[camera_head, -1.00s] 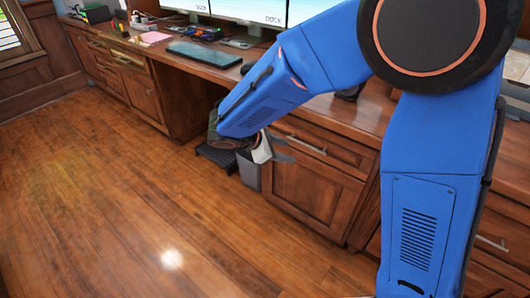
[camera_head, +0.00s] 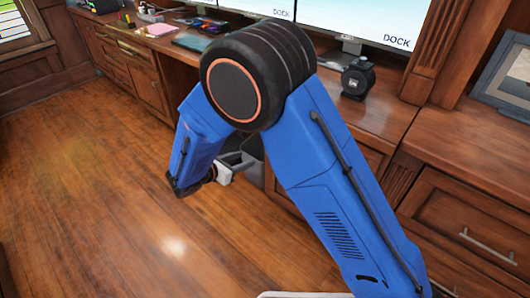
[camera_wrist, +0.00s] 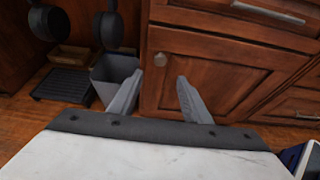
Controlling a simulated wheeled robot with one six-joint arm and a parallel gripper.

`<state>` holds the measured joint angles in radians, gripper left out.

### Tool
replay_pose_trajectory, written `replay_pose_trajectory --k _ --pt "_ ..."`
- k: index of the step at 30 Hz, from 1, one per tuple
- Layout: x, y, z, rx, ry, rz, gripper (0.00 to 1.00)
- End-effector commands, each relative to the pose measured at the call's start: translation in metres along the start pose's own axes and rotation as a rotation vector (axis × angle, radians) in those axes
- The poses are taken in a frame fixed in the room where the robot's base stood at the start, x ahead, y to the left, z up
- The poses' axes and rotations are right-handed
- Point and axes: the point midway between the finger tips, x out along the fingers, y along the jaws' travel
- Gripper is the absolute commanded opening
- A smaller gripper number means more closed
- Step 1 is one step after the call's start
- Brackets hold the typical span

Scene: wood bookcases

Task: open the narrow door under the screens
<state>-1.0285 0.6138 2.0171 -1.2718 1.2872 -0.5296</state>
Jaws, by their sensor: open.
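The narrow wooden door (camera_wrist: 215,75) fills the middle right of the wrist view and looks shut. Its round knob (camera_wrist: 160,60) is near its upper left corner. My gripper (camera_wrist: 160,77) is open and empty, its two grey fingers pointing at the door's left part. The knob appears between the fingertips, apart from them; the exact distance is unclear. In the head view my gripper (camera_head: 236,165) is low in front of the desk, and my arm hides most of the door. The screens (camera_head: 350,18) stand on the desk above.
A drawer with a bar handle (camera_wrist: 267,12) is above the door. A grey bin (camera_wrist: 112,68) and a black slatted footrest (camera_wrist: 62,85) stand to its left, with dark objects hanging above. The wood floor (camera_head: 90,190) at left is clear.

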Motion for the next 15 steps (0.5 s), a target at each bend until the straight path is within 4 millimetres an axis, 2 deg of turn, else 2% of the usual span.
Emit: replay_pose_trajectory --k 3,15 --pt "0.024 -0.001 0.000 -0.001 0.000 -0.004 0.44" --pt "0.094 -0.001 0.000 -0.001 0.001 -0.004 0.44"
